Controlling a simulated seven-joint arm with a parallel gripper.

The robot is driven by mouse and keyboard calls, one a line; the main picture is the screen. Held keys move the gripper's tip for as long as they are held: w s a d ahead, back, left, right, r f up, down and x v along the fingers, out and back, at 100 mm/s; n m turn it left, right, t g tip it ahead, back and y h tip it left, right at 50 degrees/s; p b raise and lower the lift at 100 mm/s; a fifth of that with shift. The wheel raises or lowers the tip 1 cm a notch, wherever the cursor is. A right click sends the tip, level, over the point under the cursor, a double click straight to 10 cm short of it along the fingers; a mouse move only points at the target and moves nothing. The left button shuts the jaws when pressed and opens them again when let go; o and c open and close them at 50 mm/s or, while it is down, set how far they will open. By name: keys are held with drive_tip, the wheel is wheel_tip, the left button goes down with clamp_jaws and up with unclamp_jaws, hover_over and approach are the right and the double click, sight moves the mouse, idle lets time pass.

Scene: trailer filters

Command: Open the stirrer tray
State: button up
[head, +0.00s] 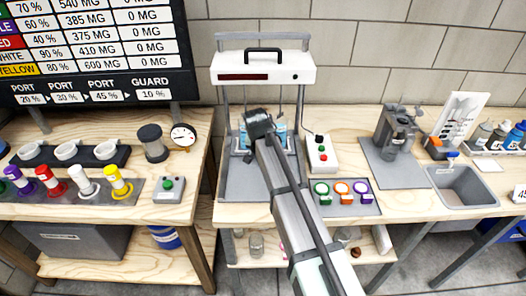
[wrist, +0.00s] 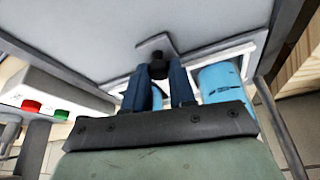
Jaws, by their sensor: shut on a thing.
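A stirrer station with a white top housing (head: 262,68) stands at the back of the middle bench. Low inside its frame is a white tray (head: 238,151) with blue cylinders (head: 280,133), partly hidden behind my arm. In the wrist view the white tray (wrist: 236,52) has a small grey plate carrying a black knob (wrist: 157,58). My gripper (wrist: 157,72) is shut on this knob, one dark blue finger on each side. One blue cylinder (wrist: 222,84) stands right beside the fingers. In the head view my fingertips are hidden behind the wrist.
The grey base (head: 240,183) lies under the frame, whose posts stand close on both sides of my wrist. A white box with red and green buttons (head: 320,152) is just right. Ringed pads (head: 341,192) lie in front of it. A grey sink (head: 465,185) is further right.

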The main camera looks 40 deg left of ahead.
clamp_jaws()
drive_tip(key=s+d, duration=0.9)
drive_tip(key=shift+s+d, duration=0.25)
drive_tip(key=o, duration=0.6)
unclamp_jaws()
drive_tip(key=shift+r, duration=0.1)
